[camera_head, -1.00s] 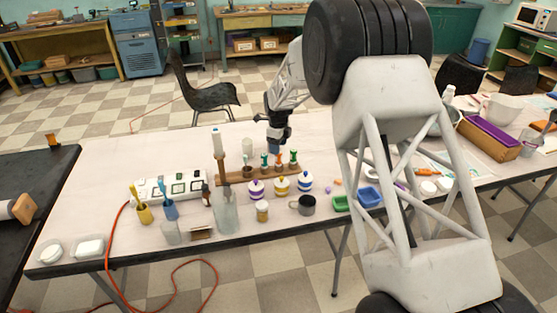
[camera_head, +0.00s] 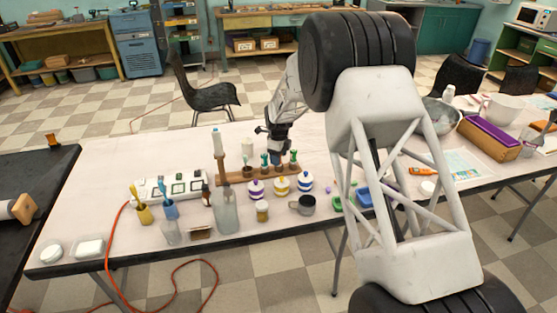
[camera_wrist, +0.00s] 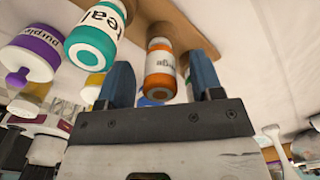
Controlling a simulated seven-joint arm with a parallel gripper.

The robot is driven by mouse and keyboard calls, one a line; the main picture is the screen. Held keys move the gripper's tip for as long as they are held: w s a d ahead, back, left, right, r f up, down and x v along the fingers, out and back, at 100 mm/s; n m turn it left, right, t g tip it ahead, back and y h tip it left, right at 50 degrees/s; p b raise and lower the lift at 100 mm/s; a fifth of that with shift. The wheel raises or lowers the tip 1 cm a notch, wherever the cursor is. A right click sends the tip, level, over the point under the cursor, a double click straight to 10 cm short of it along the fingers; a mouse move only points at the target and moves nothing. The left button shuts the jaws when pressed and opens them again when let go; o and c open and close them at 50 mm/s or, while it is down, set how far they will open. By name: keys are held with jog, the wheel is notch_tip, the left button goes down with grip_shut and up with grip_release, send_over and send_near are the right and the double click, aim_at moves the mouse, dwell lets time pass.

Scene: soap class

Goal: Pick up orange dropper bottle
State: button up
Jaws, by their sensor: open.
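The orange dropper bottle (camera_wrist: 161,72) shows in the wrist view, with orange bands and a white label. It lies between the two blue fingers of my open gripper (camera_wrist: 160,62), with gaps on both sides. In the head view my gripper (camera_head: 276,156) is over the wooden rack (camera_head: 234,178), pointing down, and it largely hides the orange bottle there.
A tall clear bottle (camera_head: 225,212) is to the left. The table behind is mostly clear.

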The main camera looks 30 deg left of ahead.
jog(key=shift+f, duration=0.6)
jog(key=shift+c, duration=0.3)
jog(key=c, duration=0.6)
